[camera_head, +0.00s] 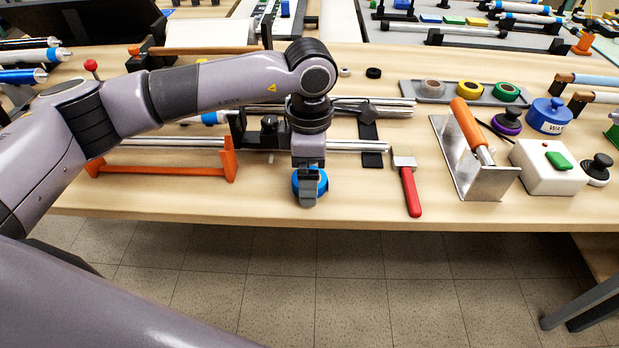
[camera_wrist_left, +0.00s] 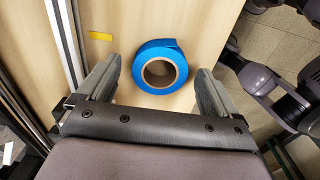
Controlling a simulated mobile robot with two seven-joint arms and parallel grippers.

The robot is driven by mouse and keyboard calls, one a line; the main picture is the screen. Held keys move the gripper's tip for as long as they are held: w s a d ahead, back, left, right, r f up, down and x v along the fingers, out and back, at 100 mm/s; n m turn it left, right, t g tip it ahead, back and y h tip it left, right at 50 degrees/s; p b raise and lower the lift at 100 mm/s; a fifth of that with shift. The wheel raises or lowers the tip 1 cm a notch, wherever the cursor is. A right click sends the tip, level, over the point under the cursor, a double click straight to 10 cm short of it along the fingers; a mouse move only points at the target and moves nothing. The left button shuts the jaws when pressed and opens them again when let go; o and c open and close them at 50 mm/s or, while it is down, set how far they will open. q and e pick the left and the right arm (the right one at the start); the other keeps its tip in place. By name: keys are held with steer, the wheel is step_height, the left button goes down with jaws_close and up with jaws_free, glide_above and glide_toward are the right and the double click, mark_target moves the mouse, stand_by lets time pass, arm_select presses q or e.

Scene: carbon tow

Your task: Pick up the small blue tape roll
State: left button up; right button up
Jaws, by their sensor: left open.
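The small blue tape roll (camera_wrist_left: 160,66) lies flat on the wooden table in the left wrist view, its cardboard core facing up. My left gripper (camera_wrist_left: 160,88) is open, with one finger on each side of the roll and a visible gap to each. In the head view, the blue roll (camera_head: 298,184) is mostly hidden behind my left gripper (camera_head: 309,192), which points down over it near the table's front edge. I cannot tell the exact height of the fingertips above the table. My right gripper is not in view.
A red-handled brush (camera_head: 410,188) lies to the right, then a metal stand with an orange-handled roller (camera_head: 468,126) and a white box (camera_head: 548,168). The table's front edge is close.

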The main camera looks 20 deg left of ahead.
arm_select(q)
steer(key=shift+f, duration=0.1)
steer(key=c, duration=1.1)
